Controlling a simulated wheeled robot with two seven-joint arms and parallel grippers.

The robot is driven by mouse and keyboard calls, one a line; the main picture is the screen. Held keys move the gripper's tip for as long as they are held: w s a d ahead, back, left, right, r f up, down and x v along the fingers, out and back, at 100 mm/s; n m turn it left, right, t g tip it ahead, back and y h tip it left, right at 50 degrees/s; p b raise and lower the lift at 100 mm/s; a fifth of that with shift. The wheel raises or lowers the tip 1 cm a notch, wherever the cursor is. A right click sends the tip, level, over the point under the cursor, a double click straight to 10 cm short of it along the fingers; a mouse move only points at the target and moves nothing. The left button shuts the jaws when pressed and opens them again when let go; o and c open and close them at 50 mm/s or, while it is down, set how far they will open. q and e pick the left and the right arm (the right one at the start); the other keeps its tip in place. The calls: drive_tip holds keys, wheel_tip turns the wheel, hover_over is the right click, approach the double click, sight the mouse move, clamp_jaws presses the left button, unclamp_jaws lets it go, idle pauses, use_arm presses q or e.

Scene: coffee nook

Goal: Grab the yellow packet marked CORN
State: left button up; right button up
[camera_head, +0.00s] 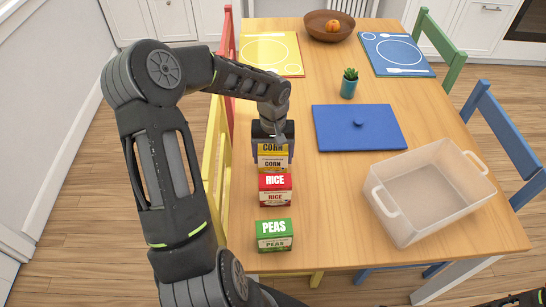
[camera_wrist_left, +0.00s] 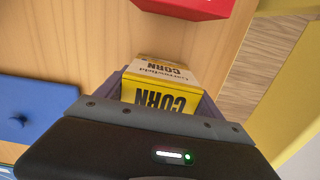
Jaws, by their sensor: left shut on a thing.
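The yellow packet marked CORN (camera_head: 273,160) stands on the wooden table at the far end of a row, behind the red RICE packet. It also shows in the left wrist view (camera_wrist_left: 160,97), between the jaws. My left gripper (camera_head: 272,146) reaches over it from behind and is shut on it. From the head view I cannot tell whether the packet touches the table. My right gripper does not show clearly; only a dark part of my arm is at the lower right edge.
The red RICE packet (camera_head: 275,188) and green PEAS packet (camera_head: 274,236) stand nearer in the row. A clear bin (camera_head: 425,221) with white handles is at the right. A blue board (camera_head: 330,141), plant pot (camera_head: 348,87) and wooden bowl (camera_head: 318,33) are farther back. Chairs line the sides.

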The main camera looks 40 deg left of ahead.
use_arm(q)
drive_tip(key=shift+r, duration=0.15)
wheel_tip(320, 180, up, 10)
drive_tip(key=shift+f+b, duration=0.1)
drive_tip(key=shift+b, duration=0.4)
idle(0.3)
